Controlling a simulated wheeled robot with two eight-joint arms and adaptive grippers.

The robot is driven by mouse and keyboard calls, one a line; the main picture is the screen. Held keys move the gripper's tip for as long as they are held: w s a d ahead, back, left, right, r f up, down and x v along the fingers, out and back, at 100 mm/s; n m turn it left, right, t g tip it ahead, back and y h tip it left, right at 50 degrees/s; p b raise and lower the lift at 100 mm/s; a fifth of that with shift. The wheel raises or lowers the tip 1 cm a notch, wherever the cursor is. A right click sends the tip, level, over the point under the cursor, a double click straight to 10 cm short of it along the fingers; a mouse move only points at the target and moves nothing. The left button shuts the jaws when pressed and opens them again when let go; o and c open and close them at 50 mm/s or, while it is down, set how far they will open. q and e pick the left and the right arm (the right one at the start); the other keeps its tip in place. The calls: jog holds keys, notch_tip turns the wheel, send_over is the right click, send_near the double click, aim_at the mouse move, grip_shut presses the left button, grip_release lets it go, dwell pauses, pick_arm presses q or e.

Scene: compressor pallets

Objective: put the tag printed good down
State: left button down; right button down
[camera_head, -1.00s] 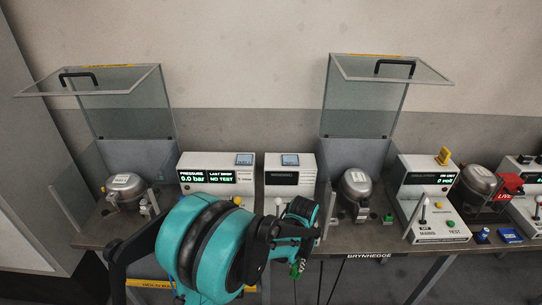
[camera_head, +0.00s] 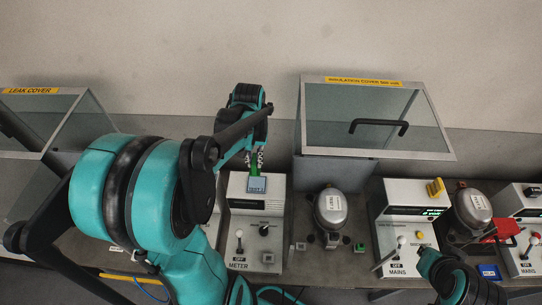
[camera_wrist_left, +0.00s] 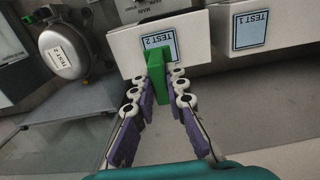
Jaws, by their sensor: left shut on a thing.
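The tag is a small green piece (camera_head: 254,166), held in my left gripper (camera_head: 256,158) just above and behind the top of the white meter box. In the left wrist view the green tag (camera_wrist_left: 158,76) stands out from between the fingertips of my left gripper (camera_wrist_left: 155,88) and partly overlaps the lower edge of the "TEST 2" label (camera_wrist_left: 160,48). I cannot tell whether the tag touches the box. Any print on the tag is not readable. My right gripper is not visible.
The white meter box (camera_head: 243,240) carries a switch and a knob. To its right are a compressor (camera_head: 331,212), the insulation cover (camera_head: 377,120) and the mains box (camera_head: 405,250). The leak cover (camera_head: 60,110) is at left. A second box shows a "TEST 1" label (camera_wrist_left: 250,29).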

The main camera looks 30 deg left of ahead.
aim_at(255, 167)
pick_arm(q)
jog(key=shift+w+a+r, duration=0.1)
jog(key=shift+w+r, duration=0.05)
jog(key=shift+w, duration=0.1)
notch_tip(255, 167, down, 5)
jog(key=shift+s+a+f+b, duration=0.1)
jog(key=shift+b, duration=0.3)
jog(key=shift+f+b, duration=0.3)
jog(key=shift+f, duration=1.85)
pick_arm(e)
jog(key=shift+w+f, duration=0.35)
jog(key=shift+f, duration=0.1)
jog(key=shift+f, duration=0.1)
pick_arm(q)
jog(key=shift+f, duration=0.2)
jog(key=c, duration=1.5)
grip_release()
jog(key=shift+c, duration=0.2)
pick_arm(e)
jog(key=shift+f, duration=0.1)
pick_arm(q)
jog(key=shift+r, duration=0.15)
